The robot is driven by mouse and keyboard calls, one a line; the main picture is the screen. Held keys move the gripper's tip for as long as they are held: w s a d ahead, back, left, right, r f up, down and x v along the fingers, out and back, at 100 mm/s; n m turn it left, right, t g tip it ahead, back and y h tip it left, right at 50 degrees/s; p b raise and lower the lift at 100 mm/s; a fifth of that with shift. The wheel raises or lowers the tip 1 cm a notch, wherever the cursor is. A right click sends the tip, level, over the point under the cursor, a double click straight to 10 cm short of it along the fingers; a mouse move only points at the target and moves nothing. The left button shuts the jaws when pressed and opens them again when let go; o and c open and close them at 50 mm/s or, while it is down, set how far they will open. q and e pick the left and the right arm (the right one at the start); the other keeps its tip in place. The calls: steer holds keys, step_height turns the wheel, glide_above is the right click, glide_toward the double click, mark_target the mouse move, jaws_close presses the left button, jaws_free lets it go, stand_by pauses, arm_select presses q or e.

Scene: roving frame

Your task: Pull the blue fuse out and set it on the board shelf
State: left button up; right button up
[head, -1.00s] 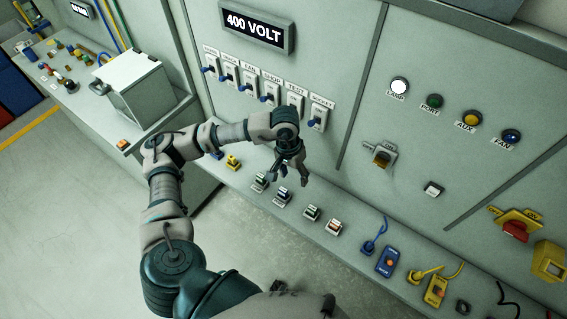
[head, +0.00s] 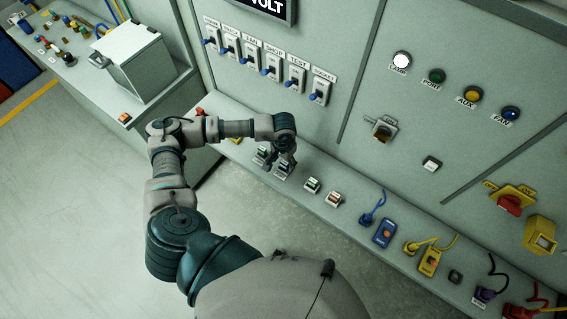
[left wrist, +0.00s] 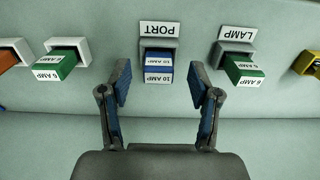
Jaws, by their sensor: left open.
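The blue fuse (left wrist: 158,66), marked 10 AMP, sits in its grey holder under the PORT label in the left wrist view. In the head view the fuse (head: 284,169) is partly covered by my gripper. My left gripper (left wrist: 160,75) is open, with one blue-padded finger on each side of the fuse and gaps between. In the head view the gripper (head: 281,157) points down at the fuse row. The board shelf (head: 349,222) is the long grey ledge along the foot of the board. My right gripper is not in view.
Green 6 AMP fuses stand on both sides, one (left wrist: 243,70) under the LAMP label and one (left wrist: 62,65) to the left. Blue (head: 383,233) and yellow (head: 429,262) corded units sit further right. Bare shelf lies in front of the fuses.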

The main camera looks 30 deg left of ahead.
arm_select(q)
steer(key=shift+f, duration=1.35)
jaws_close()
steer(key=shift+r, duration=0.1)
steer(key=shift+r, duration=0.1)
steer(key=shift+r+p, duration=1.15)
steer(key=shift+r, duration=1)
